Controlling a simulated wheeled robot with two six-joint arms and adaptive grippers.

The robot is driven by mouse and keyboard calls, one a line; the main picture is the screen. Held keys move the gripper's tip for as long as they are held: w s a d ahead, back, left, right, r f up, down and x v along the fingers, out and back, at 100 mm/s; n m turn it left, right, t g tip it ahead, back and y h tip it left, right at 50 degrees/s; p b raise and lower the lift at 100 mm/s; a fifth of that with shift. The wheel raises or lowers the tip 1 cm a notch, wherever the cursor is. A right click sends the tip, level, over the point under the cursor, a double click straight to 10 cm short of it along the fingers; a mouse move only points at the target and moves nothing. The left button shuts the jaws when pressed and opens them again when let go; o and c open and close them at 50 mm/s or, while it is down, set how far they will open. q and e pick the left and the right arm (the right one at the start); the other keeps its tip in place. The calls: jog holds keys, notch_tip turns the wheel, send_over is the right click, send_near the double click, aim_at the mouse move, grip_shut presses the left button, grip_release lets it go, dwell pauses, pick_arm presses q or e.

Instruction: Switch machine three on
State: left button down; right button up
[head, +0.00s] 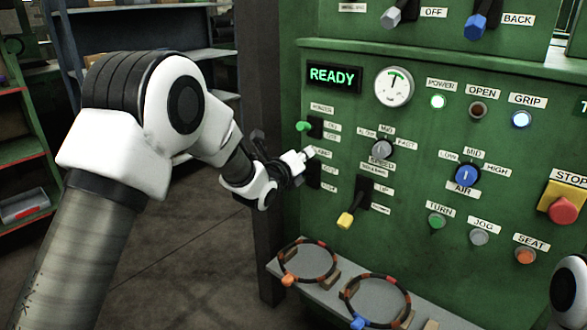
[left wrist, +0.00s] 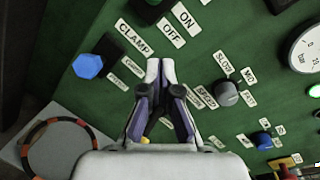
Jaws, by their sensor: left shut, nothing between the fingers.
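The green machine panel (head: 340,215) fills the right of the head view; no machine number is readable. Its READY display (head: 334,77) is lit green. The power switch with a green lever (head: 303,127) sits on the panel's left, beside ON and OFF labels; the left wrist view shows the OFF label (left wrist: 172,32) and the ON label (left wrist: 187,17). My left gripper (head: 306,155) is shut and empty, just below that lever in the head view. Its tips (left wrist: 160,62) also show in the left wrist view, between the CLAMP and OFF labels; contact cannot be told. My right gripper is out of view.
A blue clamp knob (left wrist: 88,66) is left of the fingers in the left wrist view. A yellow lever (head: 346,219), grey knob (head: 381,149) and red stop button (head: 562,210) are on the panel. Two rings (head: 308,262) (head: 377,300) lie on a ledge below.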

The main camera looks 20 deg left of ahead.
pick_arm(q)
jog(key=v, duration=0.6)
jog(key=shift+w+a+f, duration=0.1)
jog(key=shift+a, duration=0.25)
